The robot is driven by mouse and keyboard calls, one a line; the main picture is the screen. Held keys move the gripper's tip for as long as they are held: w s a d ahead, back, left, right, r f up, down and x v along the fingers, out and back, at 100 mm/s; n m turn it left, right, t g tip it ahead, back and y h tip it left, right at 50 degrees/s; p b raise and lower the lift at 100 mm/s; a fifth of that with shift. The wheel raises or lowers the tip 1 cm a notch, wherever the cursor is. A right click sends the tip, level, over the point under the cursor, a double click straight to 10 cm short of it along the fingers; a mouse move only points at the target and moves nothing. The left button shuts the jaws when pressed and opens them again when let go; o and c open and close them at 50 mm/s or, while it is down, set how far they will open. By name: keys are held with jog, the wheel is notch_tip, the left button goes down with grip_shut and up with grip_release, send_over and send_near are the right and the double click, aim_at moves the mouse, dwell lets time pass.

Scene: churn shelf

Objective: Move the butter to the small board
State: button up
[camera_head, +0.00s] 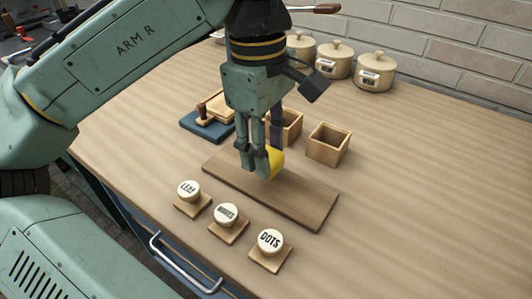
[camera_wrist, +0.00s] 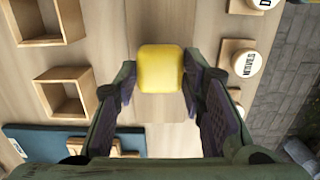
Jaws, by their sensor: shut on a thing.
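The butter (camera_head: 275,161) is a yellow rounded block, and it also shows in the wrist view (camera_wrist: 160,68). My gripper (camera_head: 259,168) is shut on it; in the wrist view my fingers (camera_wrist: 160,85) press on its left and right sides. In the head view the fingers hide part of the butter. A flat brown wooden board (camera_head: 300,203) lies below the butter and gripper; I cannot tell whether the butter touches it. Three small square wooden pieces (camera_head: 180,210) lie in front, each under a round, labelled, pale-topped stamp (camera_head: 270,240).
Two open wooden boxes stand behind the brown board, one at the right (camera_head: 328,148), one partly hidden by my gripper (camera_head: 293,128). A blue mat (camera_head: 193,127) holds a wooden tray and stamp. Lidded jars (camera_head: 373,75) stand along the brick wall. The right side of the table is clear.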

jog(key=shift+f, duration=1.1)
jog(key=shift+f, duration=0.2)
jog(key=o, duration=1.1)
jog(key=shift+o, duration=0.2)
notch_tip(320, 180, up, 12)
jog(key=p, duration=0.1)
jog(key=shift+w+a+r, duration=0.2)
jog(key=shift+a, duration=0.1)
